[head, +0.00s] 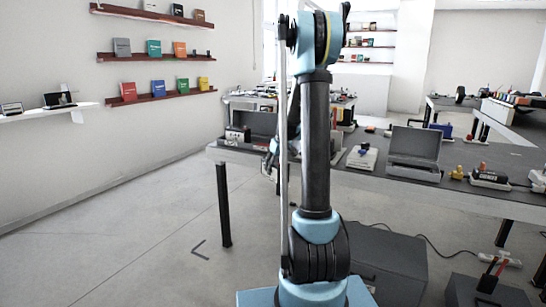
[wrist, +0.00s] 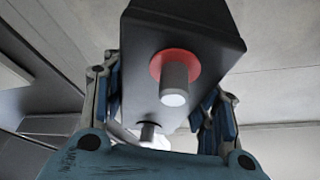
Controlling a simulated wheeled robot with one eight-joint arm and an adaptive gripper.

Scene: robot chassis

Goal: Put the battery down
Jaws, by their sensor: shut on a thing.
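The battery (wrist: 184,28) is a dark box with two terminals, one on a red ring and one black. It fills the middle of the wrist view, tilted in the picture. My gripper (wrist: 163,98) has blue-grey fingers on both sides of the battery and is shut on it. In the head view my gripper (head: 271,157) shows partly behind my arm, by the left front edge of the dark table (head: 330,168). I cannot make out the held battery clearly in the head view.
A dark box-like item (head: 237,134) stands on the table's left end. A white device (head: 362,157), an open grey case (head: 413,152) and small yellow parts (head: 457,173) are farther right. Grey boxes stand on the floor below. The floor at left is clear.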

